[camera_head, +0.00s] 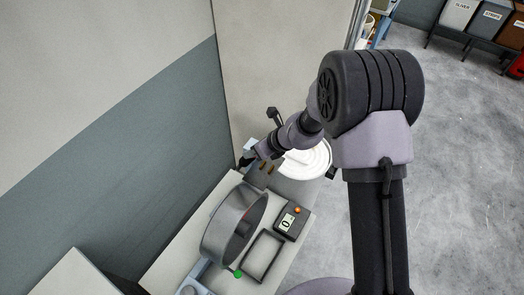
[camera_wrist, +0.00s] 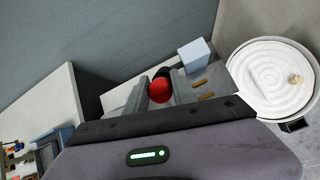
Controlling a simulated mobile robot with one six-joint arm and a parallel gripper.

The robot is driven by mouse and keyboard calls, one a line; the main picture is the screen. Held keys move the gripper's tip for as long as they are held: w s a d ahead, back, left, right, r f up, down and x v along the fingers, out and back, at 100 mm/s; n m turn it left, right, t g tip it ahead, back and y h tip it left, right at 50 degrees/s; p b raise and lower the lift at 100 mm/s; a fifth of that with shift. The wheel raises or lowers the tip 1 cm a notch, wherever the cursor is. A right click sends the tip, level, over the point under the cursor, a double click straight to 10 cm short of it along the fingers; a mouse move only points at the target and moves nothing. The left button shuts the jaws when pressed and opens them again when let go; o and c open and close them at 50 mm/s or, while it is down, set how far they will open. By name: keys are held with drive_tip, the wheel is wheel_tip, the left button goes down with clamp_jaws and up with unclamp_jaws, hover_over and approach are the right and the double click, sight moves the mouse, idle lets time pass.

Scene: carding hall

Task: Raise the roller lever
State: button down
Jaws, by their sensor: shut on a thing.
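In the head view my gripper (camera_head: 248,158) is at the far end of the bench, close to the wall corner. The knob is hidden there. I cannot tell the lever's angle.
A round can with a coiled white sliver (camera_head: 305,160) stands beside the gripper; it also shows in the wrist view (camera_wrist: 272,80). A grey drum (camera_head: 235,222), a counter box (camera_head: 291,222) and a black frame (camera_head: 262,257) are nearer on the bench.

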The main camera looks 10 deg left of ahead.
drive_tip(key=shift+w+a+r+p, duration=0.1)
drive_tip(key=shift+w+a+r, duration=0.1)
drive_tip(key=shift+a, duration=0.4)
drive_tip(key=shift+w+a+r+p, duration=0.15)
drive_tip(key=shift+a, duration=0.5)
drive_tip(key=shift+w+a+r+p, duration=0.1)
drive_tip(key=shift+w+a+r, duration=0.1)
drive_tip(key=shift+a, duration=0.4)
drive_tip(key=c, duration=1.5)
unclamp_jaws()
drive_tip(key=o, duration=0.4)
drive_tip(key=shift+a+f, duration=0.1)
drive_tip(key=shift+a, duration=0.1)
drive_tip(key=shift+d+r, duration=0.35)
drive_tip(key=shift+r, duration=0.05)
drive_tip(key=v, duration=1.6)
drive_tip(key=shift+s+d, duration=0.2)
